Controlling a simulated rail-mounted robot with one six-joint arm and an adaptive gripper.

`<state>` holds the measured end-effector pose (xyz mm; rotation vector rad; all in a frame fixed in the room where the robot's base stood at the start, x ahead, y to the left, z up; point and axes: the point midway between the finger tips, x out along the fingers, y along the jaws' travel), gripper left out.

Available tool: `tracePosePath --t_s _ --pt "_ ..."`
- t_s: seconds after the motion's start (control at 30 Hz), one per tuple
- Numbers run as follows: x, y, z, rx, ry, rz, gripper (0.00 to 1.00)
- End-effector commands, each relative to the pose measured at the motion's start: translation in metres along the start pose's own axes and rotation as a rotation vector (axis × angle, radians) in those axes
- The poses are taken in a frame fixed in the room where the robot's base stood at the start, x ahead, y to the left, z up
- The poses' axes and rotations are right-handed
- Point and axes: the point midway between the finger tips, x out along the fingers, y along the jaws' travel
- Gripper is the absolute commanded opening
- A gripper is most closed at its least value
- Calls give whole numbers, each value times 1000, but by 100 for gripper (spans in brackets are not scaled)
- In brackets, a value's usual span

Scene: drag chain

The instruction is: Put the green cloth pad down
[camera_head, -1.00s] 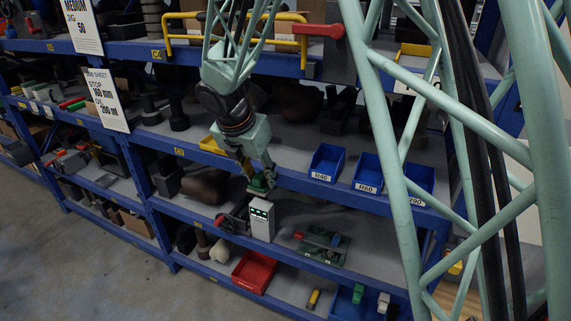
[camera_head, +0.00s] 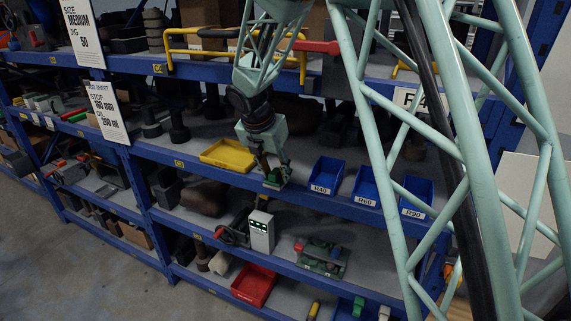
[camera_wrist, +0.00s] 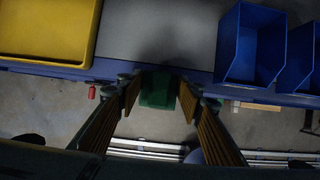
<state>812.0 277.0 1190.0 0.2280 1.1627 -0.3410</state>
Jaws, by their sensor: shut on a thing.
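My gripper (camera_head: 273,179) is shut on the green cloth pad (camera_head: 274,184), at the front edge of the middle shelf between a yellow tray and the blue bins. In the wrist view the pad (camera_wrist: 157,91) shows as a dark green block between my two fingers (camera_wrist: 158,84), against the shelf edge. The fingers hide part of the pad in the head view. I cannot tell whether the pad touches the shelf.
The yellow tray (camera_head: 228,156) lies left of my gripper, and several blue bins (camera_head: 326,175) stand to its right. Grey shelf surface (camera_wrist: 160,35) is bare between them. Below are a white box with a green display (camera_head: 261,231), a green-based fixture (camera_head: 323,257) and a red bin (camera_head: 254,285).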

Motion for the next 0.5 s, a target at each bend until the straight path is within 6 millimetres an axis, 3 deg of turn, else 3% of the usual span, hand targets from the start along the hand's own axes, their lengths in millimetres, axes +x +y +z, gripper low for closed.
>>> tracePosePath --t_s 0.2,0.5 --pt "11 0 27 2 0 0 21" --pt "14 0 35 0 0 0 21"
